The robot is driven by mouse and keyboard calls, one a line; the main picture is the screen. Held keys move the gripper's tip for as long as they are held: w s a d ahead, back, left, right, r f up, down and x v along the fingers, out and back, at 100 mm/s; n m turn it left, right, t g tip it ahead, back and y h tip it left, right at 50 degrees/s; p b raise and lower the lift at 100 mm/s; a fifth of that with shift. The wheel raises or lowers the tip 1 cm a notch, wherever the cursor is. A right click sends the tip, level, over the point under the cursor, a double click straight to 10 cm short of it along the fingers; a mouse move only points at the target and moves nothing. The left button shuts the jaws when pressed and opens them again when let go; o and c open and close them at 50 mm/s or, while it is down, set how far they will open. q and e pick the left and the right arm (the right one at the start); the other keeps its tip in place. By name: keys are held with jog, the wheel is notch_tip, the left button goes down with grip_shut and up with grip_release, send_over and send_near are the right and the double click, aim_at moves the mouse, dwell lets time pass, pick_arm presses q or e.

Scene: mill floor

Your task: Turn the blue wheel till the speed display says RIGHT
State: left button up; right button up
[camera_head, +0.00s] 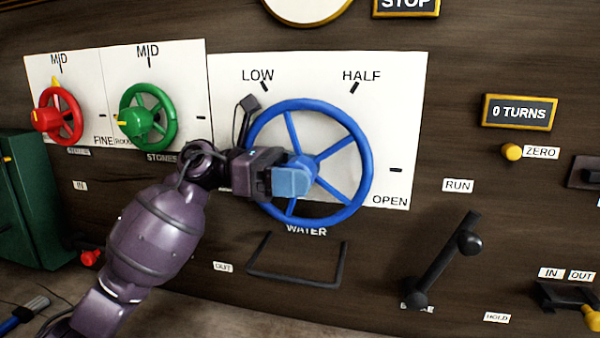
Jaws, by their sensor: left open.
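The blue wheel (355,142) is mounted on a white panel marked LOW, HALF and OPEN, above the label WATER. My left gripper (288,182) is open at the wheel's protruding light-blue hub (294,179). I cannot tell whether its fingers touch the hub. The gripper and wrist hide the lower left of the wheel, and no pointer shows on it. A dark sign reading STOP (406,4) is cut off by the top edge; I cannot tell whether it is the speed display. My right gripper is out of view.
A red wheel (73,127) and a green wheel (166,125) stand to the left. A dark bar handle (295,279) juts out below the blue wheel. A black lever (442,262) and a 0 TURNS display (519,113) are on the right. A green cabinet (35,205) stands far left.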

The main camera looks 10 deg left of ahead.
pick_arm(q)
jog(key=c, duration=0.9)
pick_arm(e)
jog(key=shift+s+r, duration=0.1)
